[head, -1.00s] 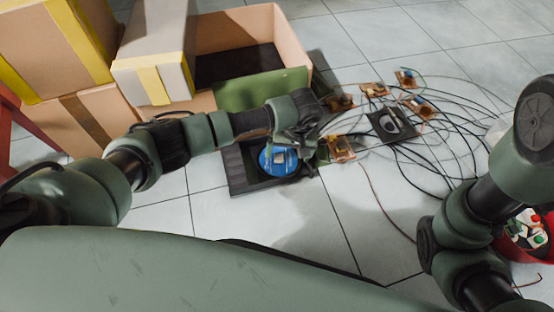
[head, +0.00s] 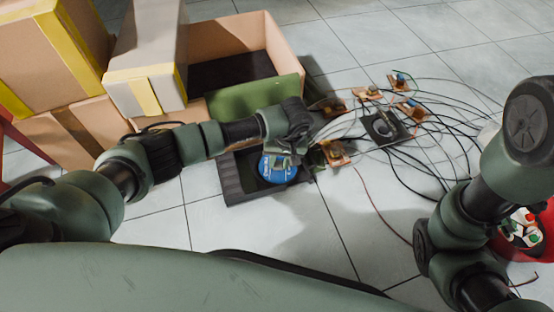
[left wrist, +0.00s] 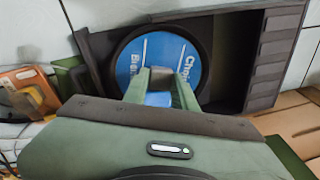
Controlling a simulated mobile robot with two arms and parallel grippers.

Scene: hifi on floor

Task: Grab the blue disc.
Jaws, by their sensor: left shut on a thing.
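The blue disc (head: 276,172) has white lettering and a dark rim. It lies flat in a black hi-fi unit's open tray (head: 231,180) on the floor. The disc also shows in the left wrist view (left wrist: 180,52), partly covered by my fingers. My left gripper (head: 287,152) is over the disc. In the left wrist view its fingers (left wrist: 156,82) are close together and shut on the near part of the disc. I see no clear gap between disc and tray. My right arm shows at the right, but its gripper is out of view.
An open cardboard box (head: 282,68) with a green flap (head: 258,98) stands just behind the tray. More boxes (head: 75,45) are stacked at the left. A red bin (head: 541,222) is at the far right.

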